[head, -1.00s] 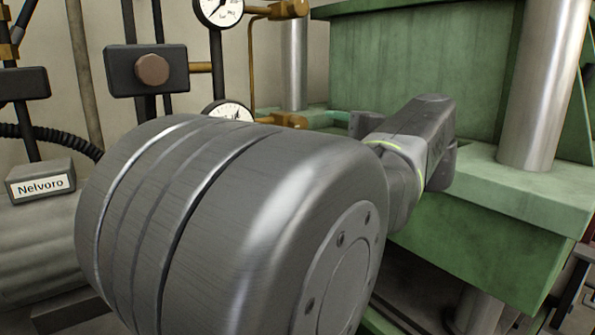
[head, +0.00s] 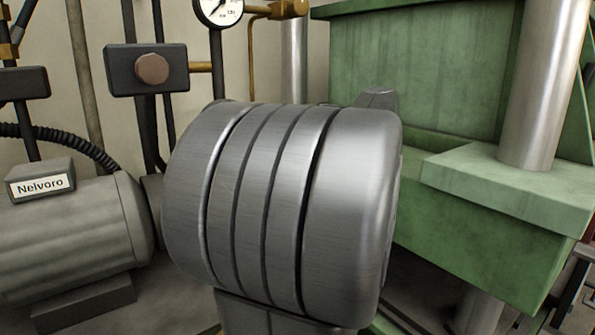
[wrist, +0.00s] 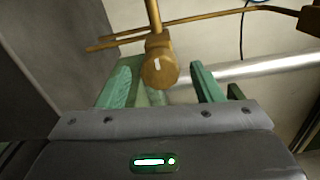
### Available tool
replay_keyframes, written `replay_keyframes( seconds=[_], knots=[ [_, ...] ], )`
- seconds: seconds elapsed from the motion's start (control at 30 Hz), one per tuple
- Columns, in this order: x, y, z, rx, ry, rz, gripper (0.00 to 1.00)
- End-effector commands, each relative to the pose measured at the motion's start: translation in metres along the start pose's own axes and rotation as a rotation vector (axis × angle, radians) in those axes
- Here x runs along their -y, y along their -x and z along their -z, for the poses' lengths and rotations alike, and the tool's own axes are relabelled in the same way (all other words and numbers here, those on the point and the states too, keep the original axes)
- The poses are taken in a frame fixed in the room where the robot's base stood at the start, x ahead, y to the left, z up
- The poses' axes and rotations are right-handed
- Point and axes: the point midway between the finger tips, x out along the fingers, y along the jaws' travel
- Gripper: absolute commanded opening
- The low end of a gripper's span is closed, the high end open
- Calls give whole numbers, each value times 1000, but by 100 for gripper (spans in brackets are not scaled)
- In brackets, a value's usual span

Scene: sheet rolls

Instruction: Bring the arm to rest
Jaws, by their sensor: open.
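My arm's big ribbed grey link (head: 290,210) fills the middle of the head view. Behind it, only a small grey tip of my arm (head: 378,98) shows above its top edge. My gripper is hidden there. In the wrist view my gripper (wrist: 162,82) has its two green fingers spread apart, with nothing held between them. A brass fitting (wrist: 158,70) appears between the fingers in the picture; I cannot tell how far beyond them it is.
A green press (head: 480,240) with a steel column (head: 540,85) stands at the right. A motor labelled Nelvoro (head: 75,235) is at the left. A black box with a brown button (head: 152,69) and a pressure gauge (head: 219,8) are behind my arm.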

Motion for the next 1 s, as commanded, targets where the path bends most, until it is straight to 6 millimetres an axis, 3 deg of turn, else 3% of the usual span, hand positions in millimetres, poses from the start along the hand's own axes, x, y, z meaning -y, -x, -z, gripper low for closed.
replay_keyframes(
  seconds=[0.13, 1.0],
  knots=[
    [2, -25, -1, 2, -9, -1, 60],
    [5, -22, 0, -1, -563, 0, 60]
  ],
)
